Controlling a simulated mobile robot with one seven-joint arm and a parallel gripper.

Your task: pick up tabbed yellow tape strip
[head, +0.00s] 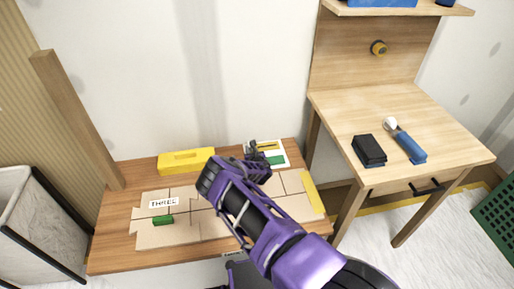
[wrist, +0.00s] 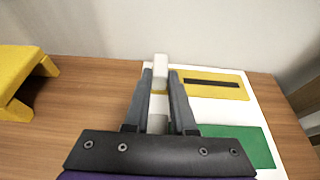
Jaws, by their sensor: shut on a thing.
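My gripper (head: 257,152) is over the left part of a white card at the back of the low wooden table. In the wrist view my gripper (wrist: 161,78) is shut on a narrow piece with a pale upright tab (wrist: 160,70) and a thin yellow edge below it. This looks like the tabbed yellow tape strip (wrist: 158,93), mostly hidden between the fingers. I cannot tell whether it touches the card.
The white card (head: 283,163) bears a yellow patch with a black bar (wrist: 213,84) and a green patch (wrist: 236,146). A yellow block (head: 186,161) stands to the left. Tan panels (head: 181,235) lie in front, with a green piece (head: 162,220). A taller desk (head: 440,135) stands right.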

